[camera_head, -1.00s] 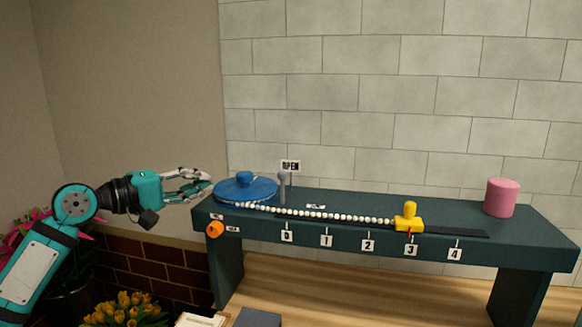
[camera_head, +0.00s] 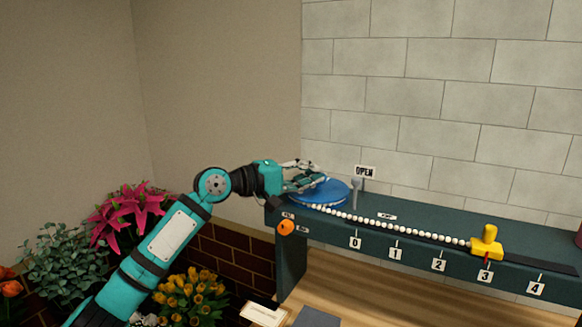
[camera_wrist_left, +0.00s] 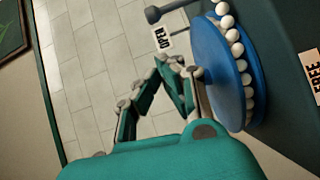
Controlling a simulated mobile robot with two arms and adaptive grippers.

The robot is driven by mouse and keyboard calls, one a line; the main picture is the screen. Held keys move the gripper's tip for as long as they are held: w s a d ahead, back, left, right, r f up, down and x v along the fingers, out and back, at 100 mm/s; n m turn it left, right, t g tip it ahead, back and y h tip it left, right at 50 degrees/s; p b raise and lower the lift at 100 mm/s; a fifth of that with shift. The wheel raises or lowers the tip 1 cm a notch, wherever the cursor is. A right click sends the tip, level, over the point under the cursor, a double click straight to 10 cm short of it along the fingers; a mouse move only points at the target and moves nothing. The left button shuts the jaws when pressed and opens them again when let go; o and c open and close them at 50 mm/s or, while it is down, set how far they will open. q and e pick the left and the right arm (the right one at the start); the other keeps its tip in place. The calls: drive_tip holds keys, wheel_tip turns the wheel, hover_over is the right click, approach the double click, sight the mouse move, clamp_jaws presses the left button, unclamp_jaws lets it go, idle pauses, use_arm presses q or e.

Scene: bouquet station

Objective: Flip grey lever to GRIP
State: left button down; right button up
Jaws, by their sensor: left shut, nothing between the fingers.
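The grey lever (camera_head: 355,190) stands upright on the dark green bench, just right of the blue disc (camera_head: 334,190). An OPEN sign (camera_head: 365,172) is behind it. A small label, too small to read surely, lies on the bench to its right. My left gripper (camera_head: 322,181) is shut and empty, over the disc and left of the lever, apart from it. In the left wrist view the lever (camera_wrist_left: 154,15) shows at the top, beyond the shut fingers (camera_wrist_left: 172,66), with the disc (camera_wrist_left: 222,75) at their right. The disc's knob is hidden in the head view. My right gripper is not in view.
A string of white beads (camera_head: 400,230) runs from the disc to a yellow slider (camera_head: 486,243) near mark 3. An orange knob (camera_head: 286,227) is on the bench's front left. Flowers (camera_head: 195,295) stand at the lower left. A tiled wall (camera_head: 430,100) rises behind.

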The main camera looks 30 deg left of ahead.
sight(355, 195)
use_arm(q)
drive_tip(key=d, duration=0.1)
drive_tip(key=w+d+p, duration=0.1)
drive_tip(key=w+d, duration=0.1)
drive_tip(key=d, duration=0.1)
drive_tip(key=shift+f+p, duration=0.1)
drive_tip(key=shift+p, duration=0.3)
drive_tip(key=shift+d, duration=0.5)
drive_tip(key=shift+d+f, duration=0.1)
drive_tip(key=shift+f, duration=0.1)
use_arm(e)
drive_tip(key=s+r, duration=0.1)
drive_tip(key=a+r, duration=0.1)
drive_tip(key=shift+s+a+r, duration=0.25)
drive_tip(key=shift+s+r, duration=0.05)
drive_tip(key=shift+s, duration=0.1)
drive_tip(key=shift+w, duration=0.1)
